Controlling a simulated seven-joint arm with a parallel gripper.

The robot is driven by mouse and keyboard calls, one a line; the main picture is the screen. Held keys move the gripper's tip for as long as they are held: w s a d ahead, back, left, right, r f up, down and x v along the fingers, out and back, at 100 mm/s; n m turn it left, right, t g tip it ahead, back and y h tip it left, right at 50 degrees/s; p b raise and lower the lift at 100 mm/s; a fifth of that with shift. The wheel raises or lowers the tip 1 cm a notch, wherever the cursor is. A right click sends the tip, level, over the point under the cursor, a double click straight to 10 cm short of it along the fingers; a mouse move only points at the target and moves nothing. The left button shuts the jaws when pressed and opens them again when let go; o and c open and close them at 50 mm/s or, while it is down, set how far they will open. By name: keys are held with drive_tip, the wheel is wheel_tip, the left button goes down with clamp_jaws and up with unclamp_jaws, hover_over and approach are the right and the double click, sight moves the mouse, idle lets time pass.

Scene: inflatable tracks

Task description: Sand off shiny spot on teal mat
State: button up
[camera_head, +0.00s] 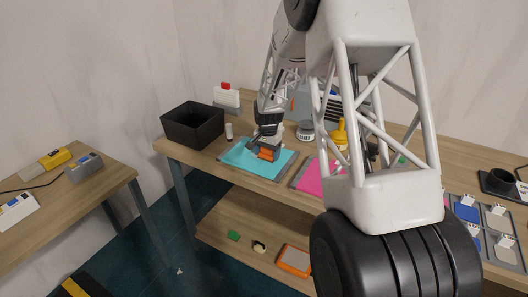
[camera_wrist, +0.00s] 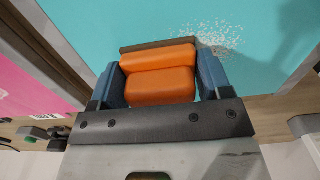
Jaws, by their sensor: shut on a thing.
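The teal mat (camera_head: 239,158) lies flat on the wooden workbench. In the wrist view the teal mat (camera_wrist: 120,20) fills the upper part, and a speckled whitish spot (camera_wrist: 212,36) shows on it just beyond the block. My gripper (camera_wrist: 158,80) is shut on an orange block (camera_wrist: 158,82) with a thin brown underside edge, probably the sander. In the head view my gripper (camera_head: 267,143) holds the orange block (camera_head: 267,154) over or on the teal mat. I cannot tell whether the block touches the mat.
A pink mat (camera_head: 310,178) lies to the right of the teal one. A black bin (camera_head: 192,125) and a small white cylinder (camera_head: 229,131) stand at the left. A round tin (camera_head: 306,132) and a yellow bottle (camera_head: 340,134) stand behind the mats. My arm hides part of the bench.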

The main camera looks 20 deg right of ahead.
sight(251, 152)
drive_tip(key=shift+w+a, duration=2.6)
drive_tip(key=shift+w, duration=0.05)
drive_tip(key=shift+w+a+r, duration=0.1)
drive_tip(key=shift+w+a, duration=0.05)
wheel_tip(251, 152, up, 8)
drive_tip(key=shift+r, duration=0.1)
drive_tip(key=shift+w, duration=0.1)
